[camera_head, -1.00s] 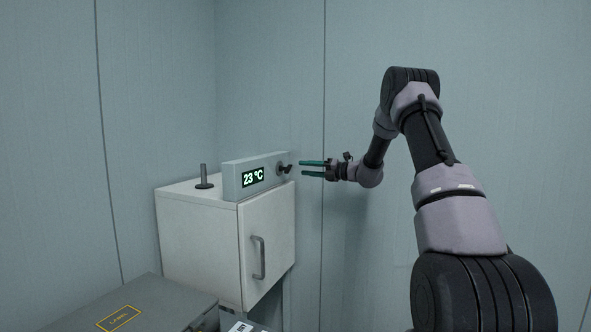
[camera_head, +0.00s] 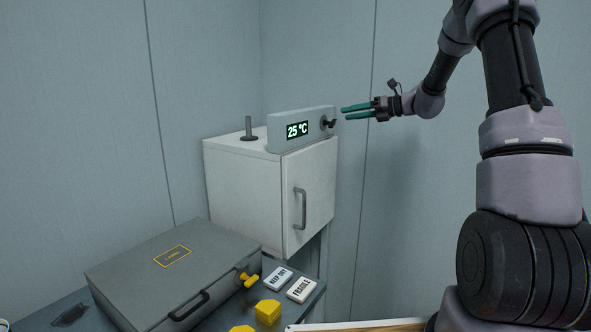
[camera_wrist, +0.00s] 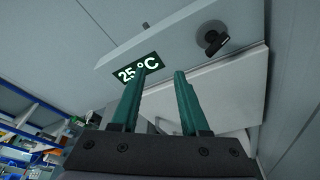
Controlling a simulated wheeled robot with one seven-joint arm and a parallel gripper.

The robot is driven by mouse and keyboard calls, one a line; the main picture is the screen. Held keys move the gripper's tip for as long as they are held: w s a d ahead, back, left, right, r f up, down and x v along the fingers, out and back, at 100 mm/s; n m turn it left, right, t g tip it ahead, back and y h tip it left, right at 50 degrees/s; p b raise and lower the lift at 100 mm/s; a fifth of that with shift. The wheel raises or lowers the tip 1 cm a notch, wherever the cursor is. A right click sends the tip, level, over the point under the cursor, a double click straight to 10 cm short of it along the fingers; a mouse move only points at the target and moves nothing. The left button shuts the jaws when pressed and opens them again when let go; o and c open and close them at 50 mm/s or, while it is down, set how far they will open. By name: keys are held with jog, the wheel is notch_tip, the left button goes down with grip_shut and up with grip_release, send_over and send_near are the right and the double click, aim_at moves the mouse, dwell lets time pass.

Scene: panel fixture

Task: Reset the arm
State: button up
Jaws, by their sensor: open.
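My gripper (camera_head: 343,113) is open, with two green fingers and nothing between them. It is in the air to the right of the control panel (camera_head: 283,141), close to its black knob (camera_head: 328,124). The panel's display (camera_head: 297,130) reads 25 °C. In the wrist view the open fingers (camera_wrist: 155,84) point toward the panel. The display (camera_wrist: 138,69) is just beyond the left fingertip, and the knob (camera_wrist: 212,40) is to the upper right, apart from the fingers.
The panel sits on a white cabinet (camera_head: 240,185) with a closed, handled door (camera_head: 318,190). A short grey post (camera_head: 249,128) stands on top. Below are a grey case (camera_head: 215,247), yellow blocks (camera_head: 267,312) and labelled tags (camera_head: 301,289). The air along the right wall is free.

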jog(key=s+a+r+n+g+h, duration=0.25)
jog(key=s+n, duration=0.35)
jog(key=s, duration=0.4)
jog(key=s+a+r+n+g+h, duration=0.1)
jog(key=s+a+r+n+h, duration=0.15)
jog(key=s+n, duration=0.55)
jog(key=s+d+n+t+h, duration=0.1)
jog(key=s+d+n+h, duration=0.2)
jog(key=s+n, duration=0.3)
jog(key=s+d+n+t+h, duration=0.2)
jog(key=s+n, duration=0.4)
jog(key=s, duration=1)
jog(key=shift+s+d+f+n+h, duration=0.15)
jog(key=shift+d+f+n+h, duration=0.2)
jog(key=shift+d+h, duration=0.6)
